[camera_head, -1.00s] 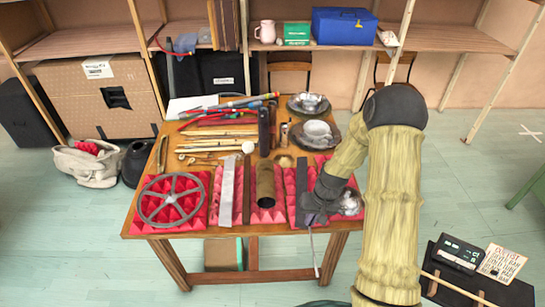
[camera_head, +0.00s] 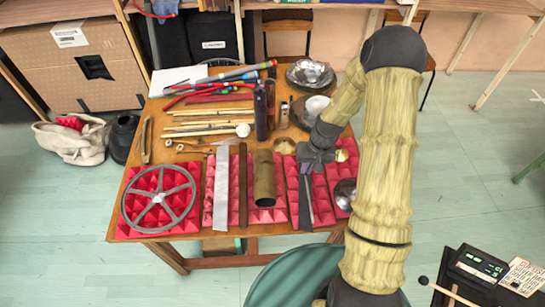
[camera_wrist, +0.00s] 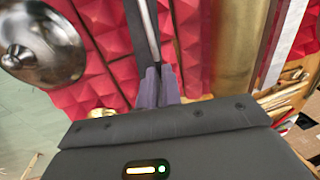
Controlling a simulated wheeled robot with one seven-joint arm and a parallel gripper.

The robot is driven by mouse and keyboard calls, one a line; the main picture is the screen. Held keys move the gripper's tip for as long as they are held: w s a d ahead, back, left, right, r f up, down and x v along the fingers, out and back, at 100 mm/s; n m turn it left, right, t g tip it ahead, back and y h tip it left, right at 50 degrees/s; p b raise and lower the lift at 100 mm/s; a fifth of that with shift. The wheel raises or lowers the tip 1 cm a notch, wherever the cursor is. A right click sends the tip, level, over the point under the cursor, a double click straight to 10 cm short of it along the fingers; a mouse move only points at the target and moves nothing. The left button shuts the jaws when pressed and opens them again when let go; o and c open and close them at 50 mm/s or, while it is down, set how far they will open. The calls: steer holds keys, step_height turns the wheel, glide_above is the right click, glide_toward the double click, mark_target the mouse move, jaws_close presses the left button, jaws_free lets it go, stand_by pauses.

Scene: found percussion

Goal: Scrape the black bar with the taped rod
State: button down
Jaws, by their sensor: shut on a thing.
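My gripper (camera_head: 313,162) is over the right part of the table and is shut on the taped rod (camera_wrist: 148,28). In the wrist view, the fingers (camera_wrist: 161,84) pinch the thin grey rod, which points away from them. The black bar (camera_head: 305,212) lies lengthwise on red foam, just right of the brown tube. It also shows in the wrist view as a dark strip (camera_wrist: 113,36) beside the rod. The rod runs close over the bar, roughly along it. I cannot tell whether they touch. My gripper hides the bar's far end.
A brown tube (camera_head: 264,182), a grey flat bar (camera_head: 221,188) and a spoked wheel (camera_head: 158,199) rest on foam to the left. Sticks (camera_head: 208,122) and pot lids (camera_head: 310,73) fill the back.

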steer(key=shift+w, duration=0.15)
steer(key=shift+s+a+r+n+p, duration=0.3)
steer(key=shift+a+n+p, duration=0.1)
steer(key=shift+n, duration=0.2)
steer(key=s+a+r+n+g+y+p, duration=0.1)
steer(key=s+a+r+n+p, duration=0.2)
steer(key=n, duration=0.8)
steer(key=s+a+r+n+g+y+p, duration=0.1)
steer(key=a+r+n+p, duration=0.4)
steer(key=n, duration=0.7)
steer(key=s+a+g, duration=0.1)
steer(key=a, duration=0.1)
steer(key=shift+s+a+r, duration=0.15)
steer(key=shift+s+a, duration=0.2)
steer(key=shift+s, duration=0.05)
steer(key=shift+f+b, duration=2)
steer(key=shift+f, duration=0.75)
